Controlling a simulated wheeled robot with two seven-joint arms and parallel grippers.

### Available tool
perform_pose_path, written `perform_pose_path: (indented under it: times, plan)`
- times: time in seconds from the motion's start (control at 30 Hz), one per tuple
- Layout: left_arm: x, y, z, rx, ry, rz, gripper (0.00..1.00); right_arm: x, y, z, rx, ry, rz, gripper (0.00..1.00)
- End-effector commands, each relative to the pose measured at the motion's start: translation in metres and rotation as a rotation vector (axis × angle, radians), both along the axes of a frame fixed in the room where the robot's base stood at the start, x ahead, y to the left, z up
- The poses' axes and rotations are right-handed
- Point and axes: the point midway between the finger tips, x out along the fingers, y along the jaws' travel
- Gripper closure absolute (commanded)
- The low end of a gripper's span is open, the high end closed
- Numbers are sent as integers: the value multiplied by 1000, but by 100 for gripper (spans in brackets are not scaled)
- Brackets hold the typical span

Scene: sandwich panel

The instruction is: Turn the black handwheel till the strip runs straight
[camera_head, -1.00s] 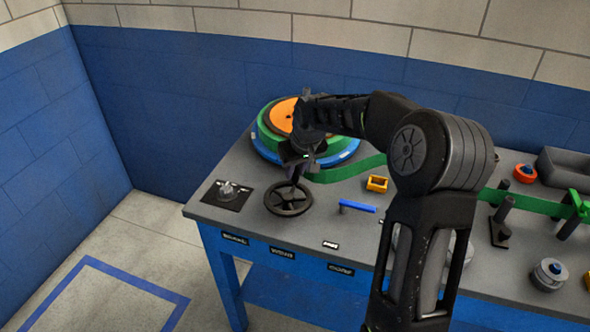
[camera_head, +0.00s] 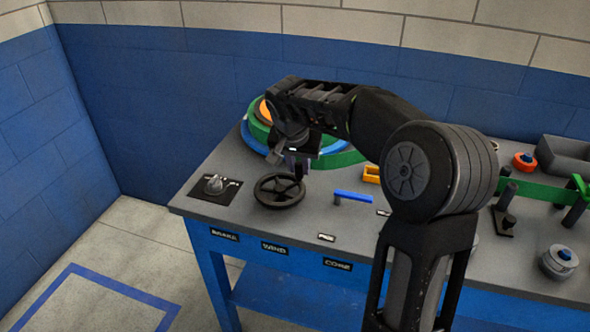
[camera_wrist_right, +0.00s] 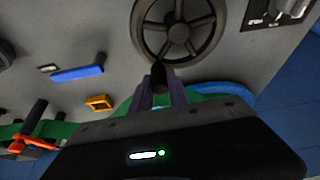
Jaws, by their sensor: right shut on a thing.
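The black handwheel (camera_head: 279,188) lies flat on the grey bench top near its left front. Its spokes and hub (camera_wrist_right: 177,28) show in the right wrist view. My right gripper (camera_head: 299,170) is at the wheel's far right rim. In the wrist view its purple fingers (camera_wrist_right: 161,88) are shut on the wheel's upright black handle (camera_wrist_right: 159,76). The green strip (camera_head: 342,158) leaves the coil behind the wheel. My arm hides its middle, and it shows again at the right (camera_head: 536,188). I cannot tell whether it runs straight. My left gripper is out of view.
A black plate with a knob (camera_head: 215,185) sits left of the wheel. A blue bar (camera_head: 354,196) and a yellow block (camera_head: 371,174) lie to the right. Posts, a red-orange roller (camera_head: 525,161) and a grey tray (camera_head: 566,157) stand farther right.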

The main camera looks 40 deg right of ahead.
Motion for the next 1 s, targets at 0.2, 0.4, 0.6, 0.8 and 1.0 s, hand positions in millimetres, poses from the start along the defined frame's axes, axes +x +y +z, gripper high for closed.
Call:
perform_pose_path:
  times: [0.2,0.4,0.6,0.8,1.0]
  plan:
    - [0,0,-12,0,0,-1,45,-9,1,-2,-2,4,-141,100]
    - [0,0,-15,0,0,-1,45,-13,2,-1,-1,5,-211,100]
    - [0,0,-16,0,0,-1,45,-14,2,-1,0,5,-231,100]
    - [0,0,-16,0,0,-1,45,-14,2,-1,0,5,-231,100]
    - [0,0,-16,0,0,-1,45,-13,2,-1,0,4,-230,70]
